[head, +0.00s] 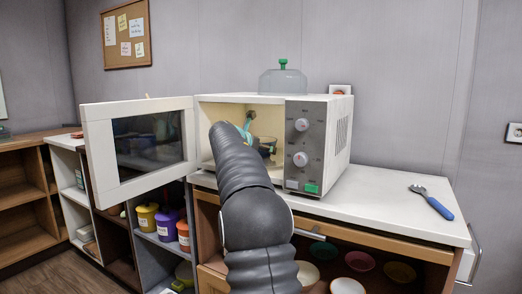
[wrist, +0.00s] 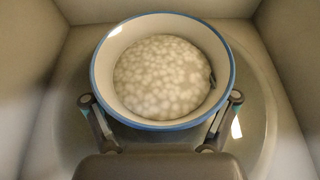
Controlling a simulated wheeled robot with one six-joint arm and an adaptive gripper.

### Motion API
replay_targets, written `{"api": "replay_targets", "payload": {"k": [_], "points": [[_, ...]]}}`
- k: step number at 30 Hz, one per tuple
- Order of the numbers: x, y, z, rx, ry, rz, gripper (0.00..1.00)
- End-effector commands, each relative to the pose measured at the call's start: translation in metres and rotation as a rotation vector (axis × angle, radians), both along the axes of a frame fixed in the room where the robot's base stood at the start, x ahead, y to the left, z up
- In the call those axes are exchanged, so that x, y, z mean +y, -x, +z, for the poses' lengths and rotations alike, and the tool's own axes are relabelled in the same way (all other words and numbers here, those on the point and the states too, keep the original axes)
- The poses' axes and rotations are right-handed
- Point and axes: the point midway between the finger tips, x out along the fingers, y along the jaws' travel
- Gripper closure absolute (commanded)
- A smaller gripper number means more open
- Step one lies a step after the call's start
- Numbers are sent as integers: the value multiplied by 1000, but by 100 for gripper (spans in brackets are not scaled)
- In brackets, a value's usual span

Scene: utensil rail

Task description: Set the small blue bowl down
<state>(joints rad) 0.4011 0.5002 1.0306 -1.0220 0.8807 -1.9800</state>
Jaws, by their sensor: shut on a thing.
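The small blue bowl (wrist: 160,24) is white inside with a blue rim. It holds pale, lumpy contents (wrist: 162,76). In the wrist view it is upright, inside the microwave and over the round glass turntable (wrist: 262,110). My gripper (wrist: 162,100) has a finger on each side of the bowl's near part and is shut on it. I cannot tell whether the bowl's base touches the turntable.
The microwave door (head: 102,166) stands open to the left. The cavity walls are close around the bowl. A glass dome with a green knob (head: 283,81) sits on top. A blue-handled utensil (head: 437,206) lies on the white counter (head: 376,208); shelves with bowls and tubs are below.

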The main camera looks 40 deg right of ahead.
Motion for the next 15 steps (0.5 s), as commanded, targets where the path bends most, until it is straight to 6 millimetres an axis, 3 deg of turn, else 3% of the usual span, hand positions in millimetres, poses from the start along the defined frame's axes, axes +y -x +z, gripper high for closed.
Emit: {"api": "replay_targets", "payload": {"k": [4, 5, 6, 15], "points": [[0, 0, -3, 0, 1, 0, 61], [0, 0, -4, 0, 1, 0, 13], [0, 0, -3, 0, 1, 0, 3], [0, 0, -3, 0, 0, 0, 0]]}}
